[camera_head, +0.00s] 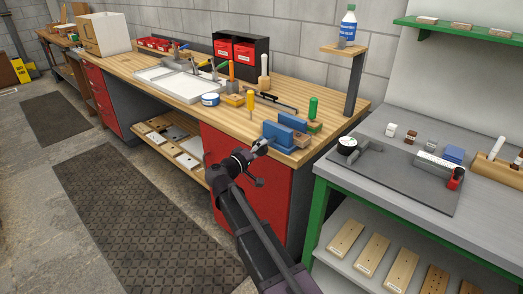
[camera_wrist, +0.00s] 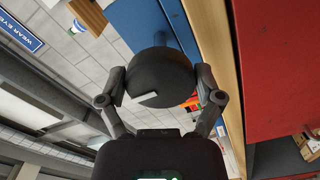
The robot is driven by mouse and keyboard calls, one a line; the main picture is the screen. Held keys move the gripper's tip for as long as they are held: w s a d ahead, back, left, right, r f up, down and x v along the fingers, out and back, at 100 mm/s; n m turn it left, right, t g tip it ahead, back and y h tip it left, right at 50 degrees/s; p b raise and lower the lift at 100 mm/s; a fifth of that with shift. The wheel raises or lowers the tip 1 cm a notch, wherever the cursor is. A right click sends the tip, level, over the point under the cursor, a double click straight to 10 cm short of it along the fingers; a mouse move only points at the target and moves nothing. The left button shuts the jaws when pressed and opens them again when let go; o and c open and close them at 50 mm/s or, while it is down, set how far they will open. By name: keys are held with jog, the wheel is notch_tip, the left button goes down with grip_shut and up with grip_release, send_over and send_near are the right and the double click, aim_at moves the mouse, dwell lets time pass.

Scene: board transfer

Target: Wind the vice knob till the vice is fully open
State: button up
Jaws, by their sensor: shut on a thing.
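The blue vice (camera_head: 284,134) sits at the front right corner of the wooden workbench. Its blue body also shows behind the knob in the wrist view (camera_wrist: 142,22). The round black vice knob (camera_wrist: 160,68) faces my wrist camera, with a pale mark on its face. My gripper (camera_wrist: 160,88) is shut on the knob, one finger on each side of it. In the head view my gripper (camera_head: 258,148) reaches the front of the vice and hides the knob. How wide the vice jaws stand apart cannot be told clearly.
A green-handled tool (camera_head: 313,108) stands right behind the vice, and a yellow-handled one (camera_head: 250,103) to its left. The bench's red front panel (camera_head: 238,180) is below my gripper. A green-framed table (camera_head: 385,180) stands to the right. Dark mats (camera_head: 130,220) cover the floor at left.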

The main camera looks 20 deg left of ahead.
jog(key=o, duration=0.9)
jog(key=shift+s, duration=0.1)
jog(key=shift+s+a, duration=0.1)
jog(key=shift+s+a, duration=0.15)
jog(key=shift+s, duration=0.1)
jog(key=v, duration=1.1)
jog(key=shift+s, duration=0.1)
